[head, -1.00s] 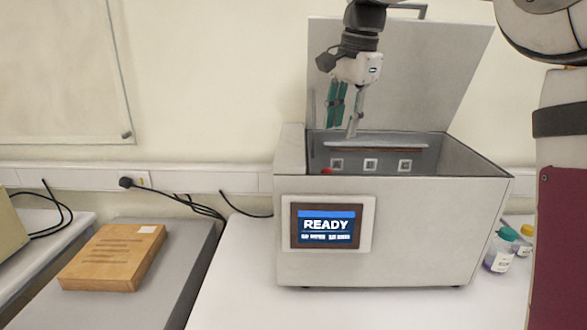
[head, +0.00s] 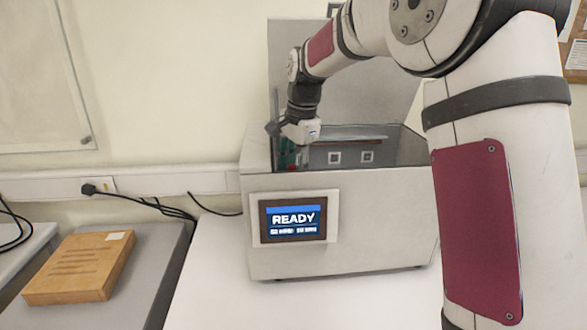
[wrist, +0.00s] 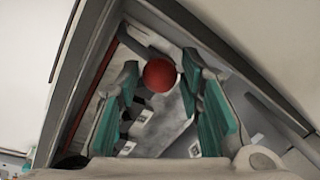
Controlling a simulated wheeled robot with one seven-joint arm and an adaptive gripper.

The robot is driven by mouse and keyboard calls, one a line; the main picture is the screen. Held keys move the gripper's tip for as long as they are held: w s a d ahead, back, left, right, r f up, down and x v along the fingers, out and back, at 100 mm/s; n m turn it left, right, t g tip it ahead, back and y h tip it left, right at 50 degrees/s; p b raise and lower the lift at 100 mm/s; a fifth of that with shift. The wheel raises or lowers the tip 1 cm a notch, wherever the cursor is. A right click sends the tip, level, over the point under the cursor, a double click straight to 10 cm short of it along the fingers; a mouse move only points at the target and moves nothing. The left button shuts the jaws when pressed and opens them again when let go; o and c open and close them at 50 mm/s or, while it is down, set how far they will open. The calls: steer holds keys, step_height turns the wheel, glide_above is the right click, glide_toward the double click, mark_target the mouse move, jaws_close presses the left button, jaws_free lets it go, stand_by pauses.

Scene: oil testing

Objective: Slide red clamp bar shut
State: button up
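The open machine (head: 340,235) holds a tank, with a pale bar (head: 350,138) edged in red-brown across it. In the wrist view a red ball knob (wrist: 160,76) shows inside the tank, and a red strip (wrist: 93,80) runs along one inner wall. My gripper (wrist: 158,92) is open, with its teal-padded fingers on either side of the knob; I cannot tell if they touch it.
The raised lid (head: 360,85) stands behind my arm. A touch screen (head: 293,219) on the machine's front reads READY. A wooden block (head: 80,268) lies on the grey bench to the left. The white bench top (head: 215,280) left of the machine is clear.

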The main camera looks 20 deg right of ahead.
steer(key=shift+f, duration=0.45)
